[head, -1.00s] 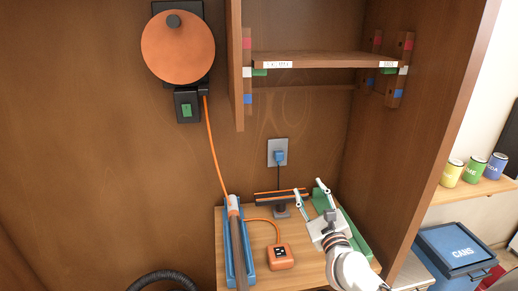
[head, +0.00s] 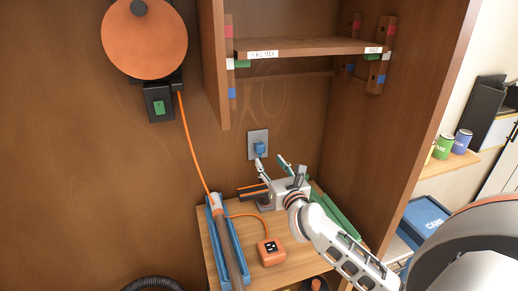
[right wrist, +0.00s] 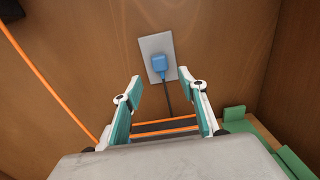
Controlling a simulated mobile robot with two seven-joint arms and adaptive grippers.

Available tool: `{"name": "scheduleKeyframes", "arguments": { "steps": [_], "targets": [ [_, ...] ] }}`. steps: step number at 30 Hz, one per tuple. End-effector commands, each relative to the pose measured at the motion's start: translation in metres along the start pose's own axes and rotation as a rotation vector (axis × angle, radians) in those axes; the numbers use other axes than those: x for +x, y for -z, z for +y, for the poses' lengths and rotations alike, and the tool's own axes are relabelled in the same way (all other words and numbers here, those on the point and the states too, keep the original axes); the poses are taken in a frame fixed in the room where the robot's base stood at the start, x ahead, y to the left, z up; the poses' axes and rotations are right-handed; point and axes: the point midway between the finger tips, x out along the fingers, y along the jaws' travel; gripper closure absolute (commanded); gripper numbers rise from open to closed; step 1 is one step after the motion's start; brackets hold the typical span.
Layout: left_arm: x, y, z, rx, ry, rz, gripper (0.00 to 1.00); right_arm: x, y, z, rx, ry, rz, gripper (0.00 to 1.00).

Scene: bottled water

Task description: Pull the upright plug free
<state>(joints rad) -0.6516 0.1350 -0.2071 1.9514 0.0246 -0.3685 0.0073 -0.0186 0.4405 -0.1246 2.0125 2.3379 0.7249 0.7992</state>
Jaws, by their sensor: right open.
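The blue plug (head: 260,148) sits in the grey wall plate (head: 252,139) on the wooden back wall. In the right wrist view the plug (right wrist: 160,63) is seated against the plate (right wrist: 147,45), and a dark cord hangs down from it. My right gripper (head: 271,165) is open and empty, its two fingers pointing toward the wall just below and in front of the plug. In the right wrist view my right gripper (right wrist: 164,87) has its fingertips spread either side of the cord, below the plug. My left gripper is not in view.
An orange cord (head: 190,140) runs from the orange reel (head: 145,45) down to a blue channel (head: 237,255). An orange socket box (head: 271,251) lies on the wooden surface. A shelf (head: 300,47) is above; a green rail (head: 335,225) lies at right.

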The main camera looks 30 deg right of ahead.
Motion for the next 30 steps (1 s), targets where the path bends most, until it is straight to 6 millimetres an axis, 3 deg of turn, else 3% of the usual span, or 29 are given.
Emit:
{"name": "scheduleKeyframes", "arguments": {
  "steps": [18,30],
  "targets": [
    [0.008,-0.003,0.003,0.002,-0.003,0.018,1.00,0.072,-0.001,0.000,-0.002,0.000,-0.002,0.58],
    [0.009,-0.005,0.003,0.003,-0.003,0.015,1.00,0.087,0.000,0.000,-0.001,0.000,0.000,0.58]
  ]
}}
